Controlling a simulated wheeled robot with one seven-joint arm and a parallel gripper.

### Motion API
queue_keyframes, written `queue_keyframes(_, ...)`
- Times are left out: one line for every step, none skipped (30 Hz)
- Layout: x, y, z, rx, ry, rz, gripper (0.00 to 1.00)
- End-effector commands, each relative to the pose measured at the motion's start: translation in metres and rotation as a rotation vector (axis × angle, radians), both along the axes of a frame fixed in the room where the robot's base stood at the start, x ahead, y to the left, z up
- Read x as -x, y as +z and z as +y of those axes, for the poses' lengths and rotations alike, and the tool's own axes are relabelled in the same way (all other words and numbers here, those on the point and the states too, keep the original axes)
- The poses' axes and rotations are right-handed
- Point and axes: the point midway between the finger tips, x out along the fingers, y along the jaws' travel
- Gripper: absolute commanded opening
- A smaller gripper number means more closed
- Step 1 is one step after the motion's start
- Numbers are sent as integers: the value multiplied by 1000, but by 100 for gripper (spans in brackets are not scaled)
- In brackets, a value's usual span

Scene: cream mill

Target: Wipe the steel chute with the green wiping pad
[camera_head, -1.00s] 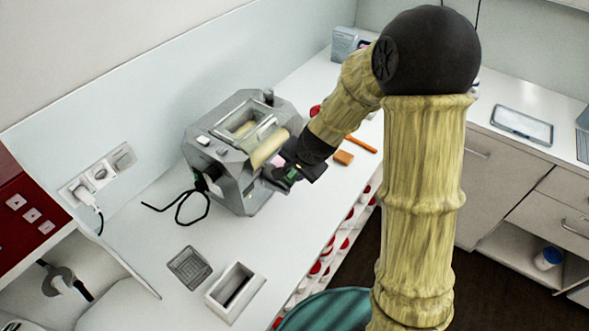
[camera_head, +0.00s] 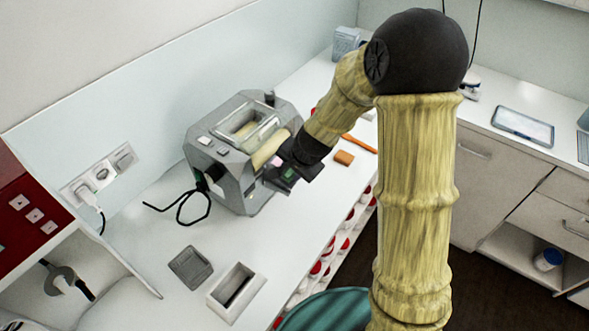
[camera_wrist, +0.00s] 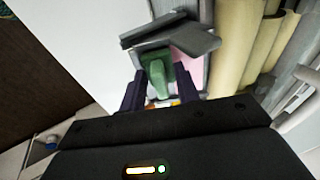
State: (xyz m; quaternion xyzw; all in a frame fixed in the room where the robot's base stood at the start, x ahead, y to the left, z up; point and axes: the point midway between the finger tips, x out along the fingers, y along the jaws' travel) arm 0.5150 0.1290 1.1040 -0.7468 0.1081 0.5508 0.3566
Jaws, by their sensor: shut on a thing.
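The green wiping pad (camera_wrist: 157,75) is held between the two dark fingers of my gripper (camera_wrist: 157,88) in the wrist view. In the head view, my gripper (camera_head: 286,174) is low at the front right face of the mill, under its cream-coloured rollers, and a bit of green shows there. Grey plates (camera_wrist: 170,35) lie just beyond the pad; I cannot tell which belong to the steel chute. A pink patch (camera_wrist: 196,66) shows beside the pad, and pink (camera_head: 277,161) also shows by the rollers in the head view. The pad's underside and any contact with the chute are hidden.
The grey mill (camera_head: 226,165) stands on the white counter (camera_head: 150,235) with a looped black cable. An orange block (camera_head: 344,158) and an orange-handled tool (camera_head: 359,143) lie to the right.

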Motion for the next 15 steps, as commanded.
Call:
queue_keyframes(-2,6,3,1,1,1,14)
queue_keyframes(-3,7,5,0,2,2,14)
queue_keyframes(-5,9,7,0,2,0,14)
queue_keyframes(-6,10,8,0,1,0,14)
queue_keyframes(-7,10,9,0,1,0,14)
queue_keyframes(-7,10,10,-1,0,1,14)
queue_keyframes(-8,9,11,0,0,1,14)
queue_keyframes(-8,9,11,0,0,1,14)
queue_keyframes(-8,8,11,0,0,1,14)
queue_keyframes(-8,8,11,0,-1,2,14)
queue_keyframes(-8,7,11,-1,0,1,14)
queue_keyframes(-8,7,11,-1,0,1,14)
queue_keyframes(-8,7,11,-1,0,1,14)
queue_keyframes(-8,7,11,-1,0,1,14)
queue_keyframes(-8,8,11,-1,0,1,14)
